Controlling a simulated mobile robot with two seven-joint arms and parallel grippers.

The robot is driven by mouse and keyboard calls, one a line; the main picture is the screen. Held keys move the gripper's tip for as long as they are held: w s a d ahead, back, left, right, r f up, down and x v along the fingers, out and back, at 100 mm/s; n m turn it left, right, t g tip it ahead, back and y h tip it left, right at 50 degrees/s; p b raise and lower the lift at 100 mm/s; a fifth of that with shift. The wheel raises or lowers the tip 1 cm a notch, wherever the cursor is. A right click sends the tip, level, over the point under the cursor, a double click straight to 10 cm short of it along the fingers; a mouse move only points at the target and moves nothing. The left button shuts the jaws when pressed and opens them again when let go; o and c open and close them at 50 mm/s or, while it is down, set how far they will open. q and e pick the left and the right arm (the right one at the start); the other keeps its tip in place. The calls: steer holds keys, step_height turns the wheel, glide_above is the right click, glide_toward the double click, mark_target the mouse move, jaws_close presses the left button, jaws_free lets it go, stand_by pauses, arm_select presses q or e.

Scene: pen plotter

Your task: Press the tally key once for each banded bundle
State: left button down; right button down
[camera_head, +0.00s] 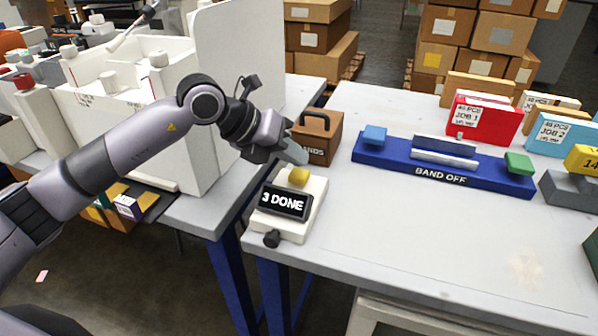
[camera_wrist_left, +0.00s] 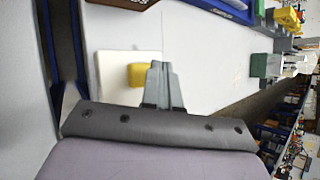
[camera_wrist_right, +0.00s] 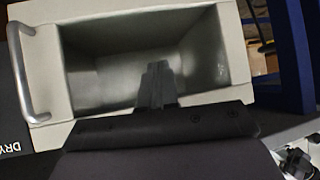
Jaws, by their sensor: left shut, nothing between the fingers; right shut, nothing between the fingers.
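The tally counter (camera_head: 288,223) is a cream box at the left end of the table, with a yellow key (camera_head: 299,176) on top and a dark display reading "3 DONE". My left gripper (camera_head: 301,158) is shut and empty, with its fingertips just above and behind the yellow key. In the left wrist view the shut fingers (camera_wrist_left: 160,75) are beside the yellow key (camera_wrist_left: 143,75); I cannot tell whether they touch it. My right gripper (camera_wrist_right: 155,75) is shut and empty, in front of an open pale metal compartment. Bundles marked "JOB 1" (camera_head: 483,121) and "JOB 2" (camera_head: 566,134) stand at the right back.
A blue "BAND OFF" fixture (camera_head: 395,158) with a blue block and a green block lies across the table's middle. A brown box with a handle (camera_head: 318,137) stands behind the counter. The table's front middle is clear. A white machine (camera_head: 130,110) is at left.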

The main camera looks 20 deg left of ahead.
mark_target(294, 174)
arm_select(q)
steer(key=shift+f, duration=0.1)
steer(key=shift+f+b, duration=0.35)
steer(key=shift+f+b, duration=0.45)
steer(key=shift+f, duration=0.2)
stand_by(0.7)
steer(key=shift+r, duration=0.1)
steer(key=shift+r+p, duration=0.75)
steer(key=shift+r, duration=0.25)
steer(key=shift+r+p, duration=1.8)
steer(key=shift+r, duration=0.75)
steer(key=shift+f, duration=0.1)
